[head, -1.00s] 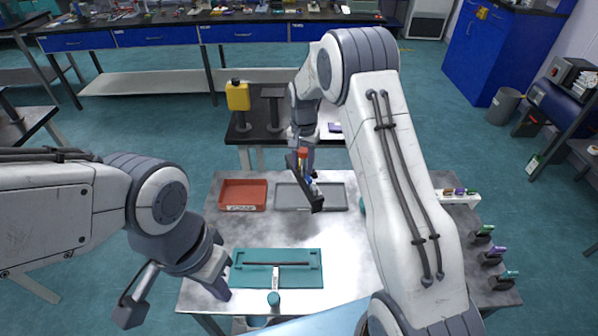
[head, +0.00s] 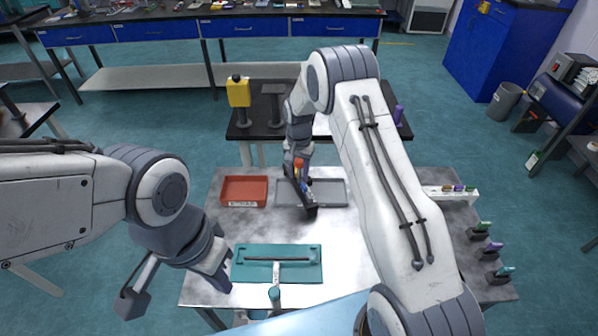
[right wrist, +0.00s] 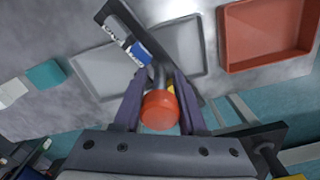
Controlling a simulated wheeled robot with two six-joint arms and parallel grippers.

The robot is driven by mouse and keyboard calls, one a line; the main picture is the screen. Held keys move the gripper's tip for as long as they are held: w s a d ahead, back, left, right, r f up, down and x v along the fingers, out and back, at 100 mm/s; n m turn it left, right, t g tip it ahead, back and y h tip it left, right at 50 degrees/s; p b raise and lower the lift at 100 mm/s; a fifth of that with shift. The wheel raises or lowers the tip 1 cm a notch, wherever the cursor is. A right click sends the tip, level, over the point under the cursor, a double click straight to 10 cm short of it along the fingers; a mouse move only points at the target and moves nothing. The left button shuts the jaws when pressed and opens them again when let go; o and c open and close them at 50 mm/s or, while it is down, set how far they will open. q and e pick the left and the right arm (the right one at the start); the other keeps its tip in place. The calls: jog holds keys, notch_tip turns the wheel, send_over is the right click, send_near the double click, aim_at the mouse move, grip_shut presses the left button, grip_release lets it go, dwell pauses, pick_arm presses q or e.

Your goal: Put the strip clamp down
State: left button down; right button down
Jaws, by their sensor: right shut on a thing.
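The strip clamp (right wrist: 195,88) is a long dark bar with an orange-red round knob (right wrist: 160,111) and white and blue labels. My right gripper (right wrist: 159,88) is shut on it, with a finger on either side of the knob's stem. In the head view, the clamp (head: 306,201) hangs tilted from my right gripper (head: 298,167), in front of part of the grey tray (head: 332,204). I cannot tell whether its lower end touches anything. My left gripper (head: 172,292) is open and empty, left of the teal fixture (head: 312,275).
A red tray (head: 244,204) sits left of the grey tray. A white rack (head: 437,192) and several stands with coloured handles (head: 481,229) line the table's right side. A dark side table with a yellow bottle (head: 238,92) stands behind. The metal table (head: 345,240) is bare between grey tray and fixture.

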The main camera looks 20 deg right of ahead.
jog(key=shift+c, duration=2.3)
grip_release()
